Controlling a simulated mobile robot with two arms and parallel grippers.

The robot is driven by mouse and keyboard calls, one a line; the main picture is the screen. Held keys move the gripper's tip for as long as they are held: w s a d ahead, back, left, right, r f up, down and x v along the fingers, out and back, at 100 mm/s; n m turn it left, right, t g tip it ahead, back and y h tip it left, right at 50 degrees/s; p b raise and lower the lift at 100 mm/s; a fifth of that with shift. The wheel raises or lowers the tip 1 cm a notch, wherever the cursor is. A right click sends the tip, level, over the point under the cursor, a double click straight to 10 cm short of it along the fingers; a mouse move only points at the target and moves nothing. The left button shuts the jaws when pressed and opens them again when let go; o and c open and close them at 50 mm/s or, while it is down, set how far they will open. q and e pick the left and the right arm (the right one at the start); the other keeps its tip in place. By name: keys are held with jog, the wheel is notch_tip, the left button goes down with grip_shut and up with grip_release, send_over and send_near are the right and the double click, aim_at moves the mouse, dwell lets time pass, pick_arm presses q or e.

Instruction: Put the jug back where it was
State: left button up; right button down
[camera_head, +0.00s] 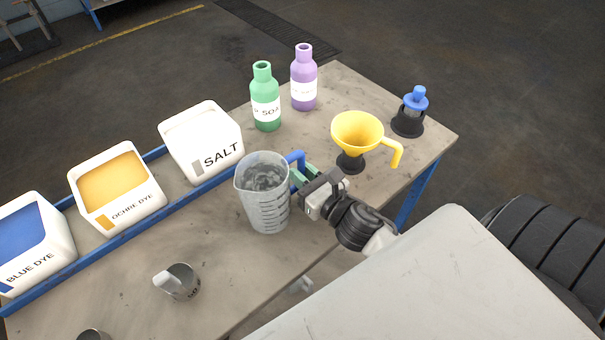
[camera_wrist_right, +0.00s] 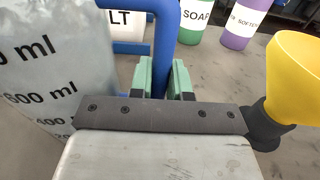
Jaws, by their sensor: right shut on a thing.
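The jug (camera_head: 265,200) is a clear, graduated measuring jug with a blue handle (camera_head: 297,160), upright over the middle of the table (camera_head: 215,245). I cannot tell whether its base touches the tabletop. My right gripper (camera_head: 304,180) comes in from the right and is shut on the blue handle. In the right wrist view its green fingers (camera_wrist_right: 165,80) close around the handle (camera_wrist_right: 165,40), with the jug wall (camera_wrist_right: 55,85) to the left. The left gripper is not in view.
Tubs of salt (camera_head: 203,142), ochre dye (camera_head: 117,190) and blue dye (camera_head: 32,245) stand along the blue rail. A green bottle (camera_head: 265,97), purple bottle (camera_head: 304,78), yellow funnel (camera_head: 358,133) and blue-topped item (camera_head: 411,110) stand behind. A metal cup (camera_head: 182,284) stands in front.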

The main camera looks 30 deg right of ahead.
jog(key=shift+f, duration=0.2)
jog(key=c, duration=1.1)
grip_release()
jog(key=shift+r, duration=0.1)
jog(key=shift+r, duration=0.2)
jog(key=shift+s+f, duration=0.2)
jog(key=shift+s, duration=0.15)
jog(key=s+b, duration=0.1)
jog(key=s, duration=0.2)
jog(key=s+d+b, duration=0.1)
jog(key=s, duration=0.3)
jog(key=s+b, duration=0.1)
jog(key=s, duration=0.2)
jog(key=shift+s+d, duration=0.15)
jog(key=shift+d, duration=0.1)
jog(key=shift+s+d+r, duration=0.1)
jog(key=shift+s+r, duration=0.05)
jog(key=shift+s, duration=0.3)
